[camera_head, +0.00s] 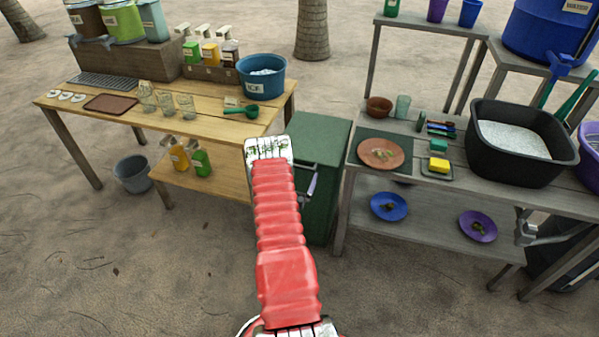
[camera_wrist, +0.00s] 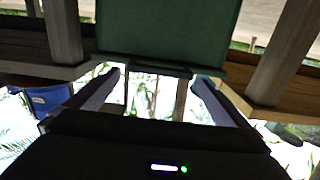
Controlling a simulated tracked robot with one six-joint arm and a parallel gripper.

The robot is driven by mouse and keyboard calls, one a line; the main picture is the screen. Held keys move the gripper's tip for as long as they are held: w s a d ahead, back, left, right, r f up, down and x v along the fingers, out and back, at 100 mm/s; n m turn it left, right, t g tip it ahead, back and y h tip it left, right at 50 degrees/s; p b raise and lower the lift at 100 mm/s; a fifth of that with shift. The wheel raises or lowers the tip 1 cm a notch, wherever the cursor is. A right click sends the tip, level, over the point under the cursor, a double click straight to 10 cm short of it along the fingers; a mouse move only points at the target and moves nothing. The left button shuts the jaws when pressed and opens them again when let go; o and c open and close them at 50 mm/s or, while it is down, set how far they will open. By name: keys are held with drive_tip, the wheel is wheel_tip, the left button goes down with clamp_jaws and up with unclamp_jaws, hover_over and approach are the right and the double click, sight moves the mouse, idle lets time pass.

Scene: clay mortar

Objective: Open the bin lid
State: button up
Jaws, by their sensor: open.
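The green bin (camera_head: 324,190) stands between the two tables, and its flat lid (camera_head: 325,128) looks closed. My red-sleeved arm hides its left part in the head view. In the wrist view a green panel of the bin (camera_wrist: 165,30) fills the top middle. A dark bar, seemingly a handle (camera_wrist: 160,70), runs along the panel's edge. My gripper (camera_wrist: 158,84) is open, with one finger on each side of the bar. Nothing is seen gripped, and I cannot tell whether the fingers touch it. In the head view my gripper is mostly hidden by the arm.
A wooden table (camera_head: 140,115) with jars, bottles and a blue ice tub (camera_head: 262,76) stands left of the bin. A grey table (camera_head: 440,215) with plates and a black basin (camera_head: 520,142) stands close on the right. The sandy ground in front is mostly clear.

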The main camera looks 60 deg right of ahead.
drive_tip(key=shift+w+d, duration=0.2)
drive_tip(key=shift+d, duration=1.2)
drive_tip(key=c, duration=1.2)
drive_tip(key=shift+w+r, duration=0.15)
drive_tip(key=shift+r, duration=0.05)
